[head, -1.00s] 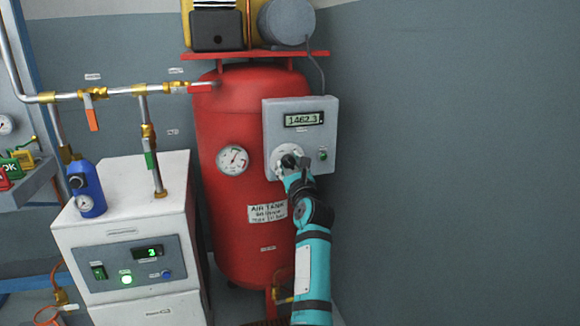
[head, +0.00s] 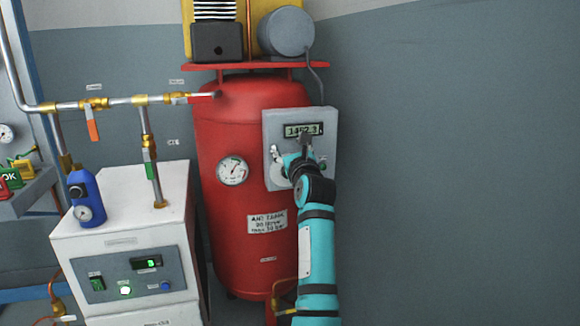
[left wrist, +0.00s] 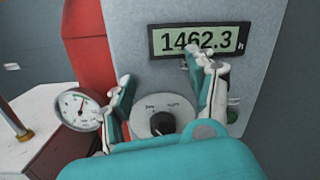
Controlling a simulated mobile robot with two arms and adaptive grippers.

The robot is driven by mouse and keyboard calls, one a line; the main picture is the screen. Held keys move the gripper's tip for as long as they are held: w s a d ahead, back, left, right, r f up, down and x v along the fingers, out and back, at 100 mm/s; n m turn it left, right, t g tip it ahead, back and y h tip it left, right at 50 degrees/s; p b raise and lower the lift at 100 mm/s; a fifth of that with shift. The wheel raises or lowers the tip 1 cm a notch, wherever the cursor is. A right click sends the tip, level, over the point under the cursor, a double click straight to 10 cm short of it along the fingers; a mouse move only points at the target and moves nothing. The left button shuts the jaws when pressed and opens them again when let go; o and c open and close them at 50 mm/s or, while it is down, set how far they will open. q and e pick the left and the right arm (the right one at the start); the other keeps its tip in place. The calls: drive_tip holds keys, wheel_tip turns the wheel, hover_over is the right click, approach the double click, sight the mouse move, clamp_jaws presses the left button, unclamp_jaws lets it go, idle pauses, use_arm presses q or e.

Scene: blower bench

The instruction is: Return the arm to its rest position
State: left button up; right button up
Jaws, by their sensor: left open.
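My left gripper (head: 290,146) is at the front of the grey control box (head: 329,150) on the red air tank (head: 232,120). In the left wrist view its two fingers (left wrist: 158,66) are spread open with nothing between the tips. The black knob (left wrist: 160,123) on its pale round dial (left wrist: 138,127) shows between the fingers, with no visible contact. The box's display (left wrist: 201,40) reads 1462.3. In the head view the gripper hides most of the dial and a finger covers part of the display. My right gripper is not in view.
A white cabinet (head: 120,235) with lit controls and a blue filter (head: 88,195) stands left of the tank. Pipes with an orange-handled valve (head: 92,128) run above it. A gauge (head: 232,171) is on the tank. To the right is bare wall (head: 460,170).

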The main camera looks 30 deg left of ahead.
use_arm(q)
drive_tip(key=shift+r, duration=1.1)
